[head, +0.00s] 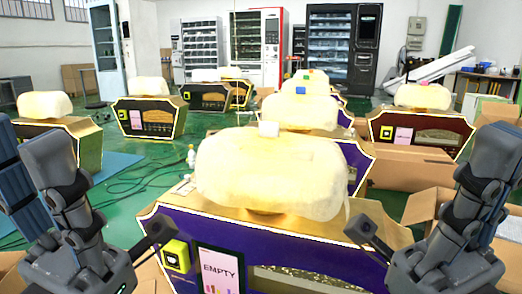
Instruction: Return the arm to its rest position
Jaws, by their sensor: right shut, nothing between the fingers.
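My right arm (470,205) comes in at the right edge and bends down and inward. My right gripper (364,230) is shut and empty, in front of the right part of the nearest purple vending box (200,227). My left arm (62,190) stands in a similar bent pose at the left. My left gripper (158,233) is in front of the left part of the same box. Its fingers are too unclear to tell whether they are open. No held thing shows at either gripper.
The purple box carries a pale rounded top (270,175) and a screen reading EMPTY (220,268). Similar boxes stand behind it, including a dark red one (457,137) at right. Open cardboard (428,207) lies near my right arm. Cables cross the green floor (130,215).

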